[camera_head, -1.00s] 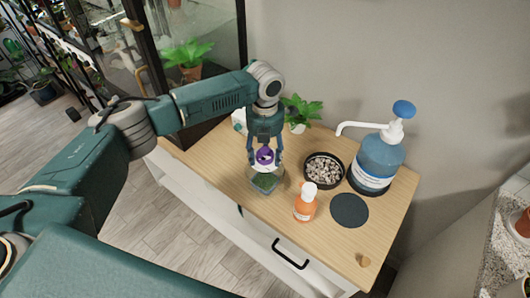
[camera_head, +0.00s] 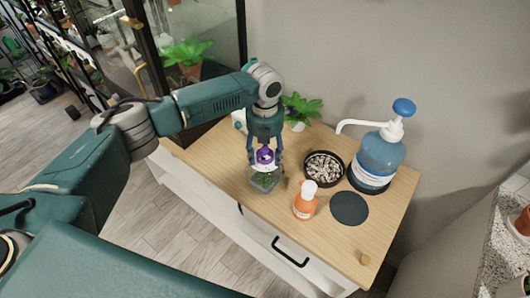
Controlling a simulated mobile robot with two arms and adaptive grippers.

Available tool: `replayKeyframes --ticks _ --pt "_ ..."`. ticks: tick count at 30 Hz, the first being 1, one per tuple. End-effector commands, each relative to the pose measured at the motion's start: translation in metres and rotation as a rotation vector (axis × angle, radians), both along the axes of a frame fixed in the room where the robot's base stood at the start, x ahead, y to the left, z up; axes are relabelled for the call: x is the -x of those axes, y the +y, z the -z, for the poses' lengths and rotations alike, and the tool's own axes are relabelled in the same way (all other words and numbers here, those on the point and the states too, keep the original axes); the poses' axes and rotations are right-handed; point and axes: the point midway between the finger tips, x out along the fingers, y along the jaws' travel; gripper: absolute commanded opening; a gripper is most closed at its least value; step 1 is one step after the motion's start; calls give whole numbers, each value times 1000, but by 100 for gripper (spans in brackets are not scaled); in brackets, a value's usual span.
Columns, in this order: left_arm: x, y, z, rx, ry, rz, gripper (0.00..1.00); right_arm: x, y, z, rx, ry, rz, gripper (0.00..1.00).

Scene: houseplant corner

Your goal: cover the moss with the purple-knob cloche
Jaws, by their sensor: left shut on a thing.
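The purple-knob cloche (camera_head: 264,156) is held by its knob in my left gripper (camera_head: 265,164), whose fingers are shut on it from both sides and point down. The clear body of the cloche is hard to make out. The moss (camera_head: 265,183) is a green patch in a small squarish dish at the left front part of the cabinet top, directly below the gripper. The clear cloche seems to be over the moss, but I cannot tell whether its rim touches down. My right gripper is not in view.
An orange bottle with white cap (camera_head: 305,203) stands close right of the moss. A dark bowl of pebbles (camera_head: 323,168), a blue pump bottle (camera_head: 376,160) and a dark round mat (camera_head: 349,208) lie further right. A potted plant (camera_head: 299,110) stands behind. The right front wood top is mostly clear.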

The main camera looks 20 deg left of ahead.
Motion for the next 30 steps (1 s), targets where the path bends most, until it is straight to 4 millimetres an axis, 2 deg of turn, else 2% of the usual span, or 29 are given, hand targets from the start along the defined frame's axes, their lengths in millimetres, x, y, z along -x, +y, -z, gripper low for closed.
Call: replayKeyframes --ticks 5,6,9,16,20,23,30 --pt "-1 -1 -2 2 -4 0 0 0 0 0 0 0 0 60" --pt "-1 -1 -2 2 -4 0 60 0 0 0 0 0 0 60" --pt "-1 -1 -2 2 -3 0 76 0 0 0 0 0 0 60" --pt "1 0 1 -1 2 0 76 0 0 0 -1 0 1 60" --pt "0 0 -4 0 0 0 76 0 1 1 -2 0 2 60" --pt "-1 0 -18 1 -2 -1 76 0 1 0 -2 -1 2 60" --pt "-1 -1 -70 2 -5 1 76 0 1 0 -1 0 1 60"
